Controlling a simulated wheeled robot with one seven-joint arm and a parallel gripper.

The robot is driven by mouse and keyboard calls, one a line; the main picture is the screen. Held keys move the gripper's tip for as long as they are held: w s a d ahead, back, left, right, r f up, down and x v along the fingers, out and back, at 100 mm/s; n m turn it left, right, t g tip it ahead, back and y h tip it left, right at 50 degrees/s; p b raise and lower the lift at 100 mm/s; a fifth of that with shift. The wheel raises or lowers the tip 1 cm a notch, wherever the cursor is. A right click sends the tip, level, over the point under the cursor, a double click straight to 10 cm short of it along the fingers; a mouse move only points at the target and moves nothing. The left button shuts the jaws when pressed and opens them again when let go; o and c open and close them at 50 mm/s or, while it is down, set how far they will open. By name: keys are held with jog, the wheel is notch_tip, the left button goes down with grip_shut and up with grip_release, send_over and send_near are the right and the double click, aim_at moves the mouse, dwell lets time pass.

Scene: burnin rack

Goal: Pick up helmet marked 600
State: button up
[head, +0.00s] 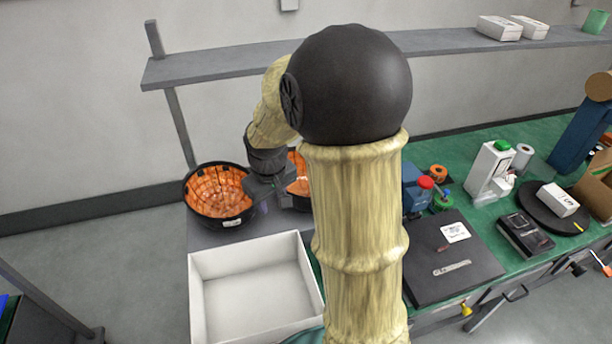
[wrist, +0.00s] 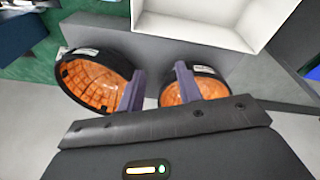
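Two upturned black helmets with orange linings rest side by side on a grey surface. One helmet (head: 218,190) is at the left in the head view and appears at the right in the wrist view (wrist: 202,88). The other helmet (head: 298,180) is partly hidden by my arm in the head view and appears at the left in the wrist view (wrist: 95,82). Each has a white label, too small to read, so I cannot tell which is 600. My gripper (wrist: 158,88) is open, its fingers overlapping both helmets in the wrist view; contact is unclear. It also shows in the head view (head: 262,205).
An empty white box (head: 255,285) stands in front of the helmets. A grey shelf (head: 225,66) runs above and behind. The green bench (head: 480,215) to the right holds a black mat (head: 445,285), bottles, a meter (head: 525,235) and other items.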

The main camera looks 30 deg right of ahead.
jog(key=w+d+r+p, duration=0.2)
jog(key=w+d, duration=0.1)
jog(key=w, duration=0.2)
jog(key=w+d+r+n+p, duration=0.1)
jog(key=w+d+r, duration=0.2)
jog(key=w, duration=0.1)
jog(key=shift+w+d+r+n+g+h+p, duration=0.25)
jog(key=shift+w+d+n+g+h+p, duration=0.05)
jog(key=shift+w+d+p, duration=0.1)
jog(key=shift+f, duration=0.1)
jog(key=f+p, duration=0.1)
jog(key=f, duration=0.3)
jog(key=w+f+p, duration=0.1)
jog(key=f, duration=0.3)
jog(key=d+f+p, duration=0.1)
jog(key=f, duration=0.3)
jog(key=shift+w, duration=0.3)
